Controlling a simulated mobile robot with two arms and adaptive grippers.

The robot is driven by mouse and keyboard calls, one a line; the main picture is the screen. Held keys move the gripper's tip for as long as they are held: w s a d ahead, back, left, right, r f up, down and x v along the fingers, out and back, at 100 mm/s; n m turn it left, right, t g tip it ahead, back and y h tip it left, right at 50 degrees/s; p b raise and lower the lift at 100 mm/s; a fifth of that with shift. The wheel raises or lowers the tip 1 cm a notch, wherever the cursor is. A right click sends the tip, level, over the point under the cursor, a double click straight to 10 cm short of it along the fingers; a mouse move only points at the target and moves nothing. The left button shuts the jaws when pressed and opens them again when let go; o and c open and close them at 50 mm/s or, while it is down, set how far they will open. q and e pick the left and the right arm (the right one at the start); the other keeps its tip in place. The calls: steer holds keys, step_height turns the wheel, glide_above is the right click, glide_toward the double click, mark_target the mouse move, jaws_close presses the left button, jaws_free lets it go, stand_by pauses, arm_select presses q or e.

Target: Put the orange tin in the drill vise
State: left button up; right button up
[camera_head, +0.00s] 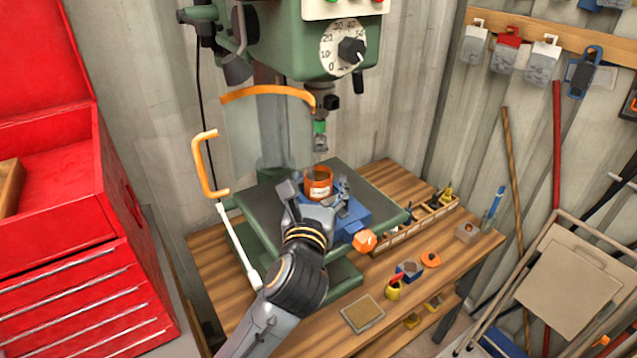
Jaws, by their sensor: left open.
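The orange tin (318,187) has a pale label and an open top. It stands upright at the blue drill vise (352,217) on the green drill press table (384,200). My left gripper (313,199) is open, with a finger on either side of the tin's lower part. My gripper and wrist hide the near part of the vise and the tin's base, so I cannot tell how the tin sits in the jaws. The orange knob (364,241) of the vise shows at its front. My right gripper is not in view.
The green drill press head (300,40) with its chuck (320,140) hangs above the tin. An orange-framed guard (207,165) stands at left. The wooden bench (395,328) holds small tools and an organizer (425,225). A red tool cabinet (75,250) is far left.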

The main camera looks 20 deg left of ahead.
arm_select(q)
steer(key=b+v, duration=0.2)
steer(key=v, duration=0.5)
steer(key=shift+s+d+f, duration=0.1)
steer(key=shift+s+f, duration=0.1)
steer(key=shift+s, duration=0.2)
steer(key=shift+r+p+v, duration=0.25)
steer(key=shift+p+v, duration=0.25)
steer(key=shift+v, duration=0.65)
steer(key=shift+s, duration=0.6)
steer(key=shift+f, duration=0.1)
